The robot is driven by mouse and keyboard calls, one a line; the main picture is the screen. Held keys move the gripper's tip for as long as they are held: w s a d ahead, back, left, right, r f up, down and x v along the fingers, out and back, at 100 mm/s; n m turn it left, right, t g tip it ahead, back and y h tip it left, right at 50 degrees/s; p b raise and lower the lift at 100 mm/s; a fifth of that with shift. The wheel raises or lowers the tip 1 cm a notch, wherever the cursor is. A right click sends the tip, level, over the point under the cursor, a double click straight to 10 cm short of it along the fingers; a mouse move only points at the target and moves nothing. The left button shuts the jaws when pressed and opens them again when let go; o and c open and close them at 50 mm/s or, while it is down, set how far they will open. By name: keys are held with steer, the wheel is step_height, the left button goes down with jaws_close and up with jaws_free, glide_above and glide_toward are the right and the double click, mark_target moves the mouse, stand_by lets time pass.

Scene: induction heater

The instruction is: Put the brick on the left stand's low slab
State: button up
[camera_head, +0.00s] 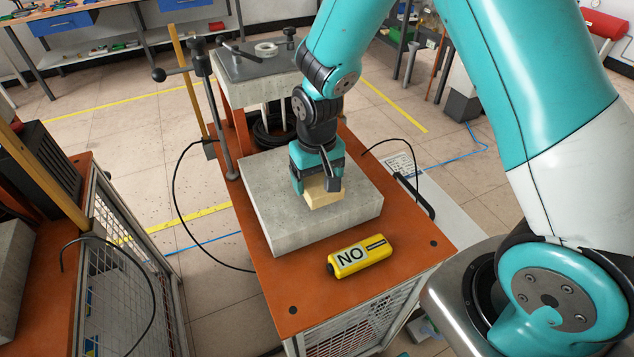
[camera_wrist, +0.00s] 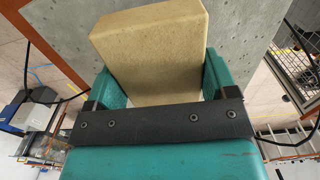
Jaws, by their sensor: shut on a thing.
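The pale tan brick (camera_head: 323,195) is between the fingers of my gripper (camera_head: 319,178), over the low grey slab (camera_head: 268,225) of the middle orange stand. In the wrist view the brick (camera_wrist: 150,55) sits between the teal fingers (camera_wrist: 160,85), with the grey slab (camera_wrist: 243,30) behind it. I cannot tell whether the brick touches that slab. Another orange stand (camera_head: 50,238) is at the left edge, and a grey slab (camera_head: 12,270) on it is cut off by the picture's edge.
A yellow box marked "NO" (camera_head: 362,255) lies in front of the middle slab. A raised grey plate (camera_head: 255,62) stands behind it, with a clamp post (camera_head: 215,110) beside it. Black cables loop between the stands. A floor gap separates them.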

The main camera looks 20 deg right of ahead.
mark_target(317, 177)
steer(key=shift+f, duration=1.1)
steer(key=shift+f, duration=0.15)
steer(key=o, duration=1)
step_height(317, 177, up, 12)
steer(key=shift+s+a+r+b, duration=0.1)
steer(key=shift+r+b, duration=0.15)
steer(key=shift+b, duration=0.6)
steer(key=s+a+r+n+y, duration=0.1)
steer(key=s+a+r+n, duration=0.1)
steer(key=s, duration=0.4)
steer(key=s+a+r+n+y, duration=0.1)
steer(key=s+a+r+n, duration=0.1)
steer(key=s+r, duration=0.3)
steer(key=s+a+r+n+y, duration=0.2)
steer(key=s+r+n, duration=0.1)
steer(key=s, duration=0.6)
steer(key=shift+s+r, duration=0.1)
steer(key=shift+r, duration=0.1)
